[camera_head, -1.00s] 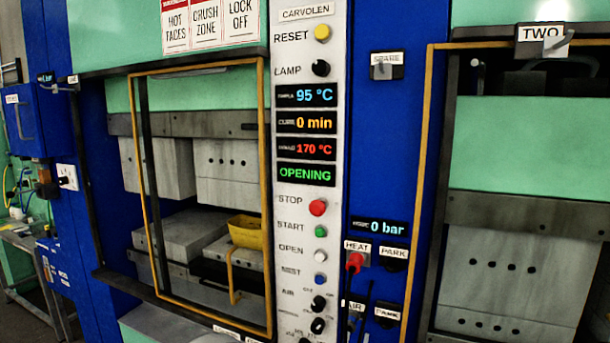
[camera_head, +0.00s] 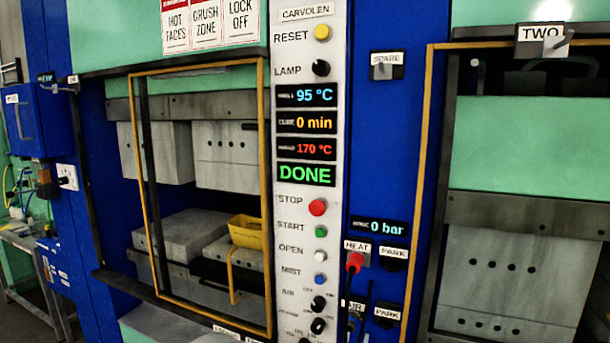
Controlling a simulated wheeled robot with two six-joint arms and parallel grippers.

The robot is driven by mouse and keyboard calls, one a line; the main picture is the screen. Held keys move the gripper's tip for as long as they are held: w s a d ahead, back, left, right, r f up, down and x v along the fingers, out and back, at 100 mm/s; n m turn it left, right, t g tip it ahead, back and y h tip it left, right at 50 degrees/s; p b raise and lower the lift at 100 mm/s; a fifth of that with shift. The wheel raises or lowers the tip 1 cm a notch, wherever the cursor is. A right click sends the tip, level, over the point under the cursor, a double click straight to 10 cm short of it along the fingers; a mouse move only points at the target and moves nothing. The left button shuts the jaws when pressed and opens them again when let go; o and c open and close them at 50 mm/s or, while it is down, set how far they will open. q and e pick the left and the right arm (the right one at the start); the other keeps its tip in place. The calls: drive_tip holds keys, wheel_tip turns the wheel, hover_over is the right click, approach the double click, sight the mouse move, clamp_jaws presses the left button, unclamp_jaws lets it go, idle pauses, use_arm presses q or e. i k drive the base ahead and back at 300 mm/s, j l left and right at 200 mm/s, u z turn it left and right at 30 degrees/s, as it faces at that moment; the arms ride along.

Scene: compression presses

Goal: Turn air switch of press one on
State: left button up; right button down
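The control panel (camera_head: 309,190) between the two presses carries a black rotary knob (camera_head: 319,303) beside the label AIR, low on the panel. Small marks stand above the knob; they and its pointer are too small to read surely. The left press (camera_head: 155,152) stands behind a yellow-framed guard (camera_head: 266,180), with its platens apart and a yellow piece (camera_head: 245,232) on the lower block. The panel's status display (camera_head: 306,174) reads DONE in green. Neither of my grippers shows in the view.
Another black knob (camera_head: 318,326) sits close below the AIR knob. Above it are the blue MIST (camera_head: 320,280), white OPEN (camera_head: 320,256), green START (camera_head: 321,231) and red STOP (camera_head: 317,207) buttons. A red HEAT plug (camera_head: 355,262) and dark cable are close right. Press TWO (camera_head: 530,150) stands further right.

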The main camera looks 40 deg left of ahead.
sight(318, 305)
drive_tip(key=u, duration=1.3)
